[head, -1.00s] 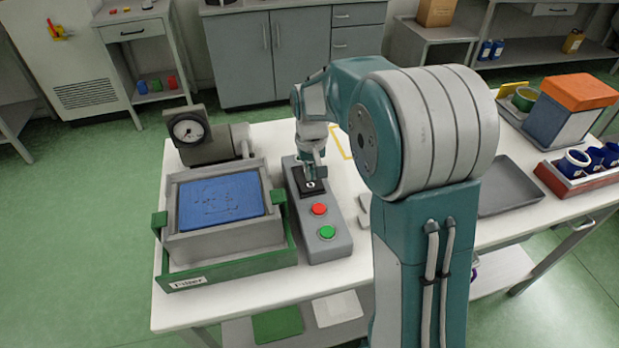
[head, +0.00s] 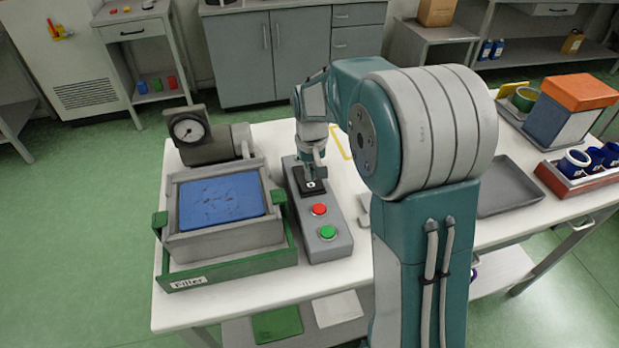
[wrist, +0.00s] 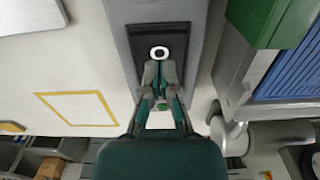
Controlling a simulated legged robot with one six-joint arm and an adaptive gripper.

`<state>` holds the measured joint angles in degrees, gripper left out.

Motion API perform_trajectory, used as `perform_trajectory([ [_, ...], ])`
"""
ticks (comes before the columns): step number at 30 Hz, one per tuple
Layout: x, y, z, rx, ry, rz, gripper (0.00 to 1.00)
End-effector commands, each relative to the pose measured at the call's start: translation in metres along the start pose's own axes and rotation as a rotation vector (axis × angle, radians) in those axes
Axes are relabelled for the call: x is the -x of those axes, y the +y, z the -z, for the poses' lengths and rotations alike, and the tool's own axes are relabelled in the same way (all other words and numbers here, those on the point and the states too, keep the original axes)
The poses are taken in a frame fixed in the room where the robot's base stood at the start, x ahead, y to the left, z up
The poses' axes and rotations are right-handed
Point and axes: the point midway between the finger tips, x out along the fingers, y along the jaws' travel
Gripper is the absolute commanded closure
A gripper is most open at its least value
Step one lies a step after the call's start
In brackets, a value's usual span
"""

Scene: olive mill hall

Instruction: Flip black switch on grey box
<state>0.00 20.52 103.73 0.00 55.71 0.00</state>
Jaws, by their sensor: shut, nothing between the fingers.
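The grey box (head: 325,243) is a long control box on the white table, with a red button (head: 319,209) and a green button (head: 327,232) on top. The black switch (head: 311,187) with a white ring mark sits at its far end; in the wrist view the switch plate (wrist: 172,35) lies just beyond my fingertips. My gripper (head: 313,173) points down over the switch. In the wrist view my gripper (wrist: 158,68) has its fingertips together, with nothing held, at the edge of the white ring. Whether the fingertips touch the switch, I cannot tell.
Left of the grey box stands a filter unit with a blue pad (head: 221,200) and green frame, close beside it. A pump with a gauge (head: 187,131) stands behind. A grey tray (head: 508,186) and a crate of blue mugs (head: 575,172) are on the right.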

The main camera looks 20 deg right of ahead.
Motion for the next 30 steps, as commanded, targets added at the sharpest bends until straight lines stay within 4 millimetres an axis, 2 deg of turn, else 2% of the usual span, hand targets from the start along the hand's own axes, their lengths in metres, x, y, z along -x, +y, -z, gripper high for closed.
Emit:
perform_trajectory([
  [30, -0.013, 0.0, 0.0, 0.0, 0.0, 0.0, 1.0],
])
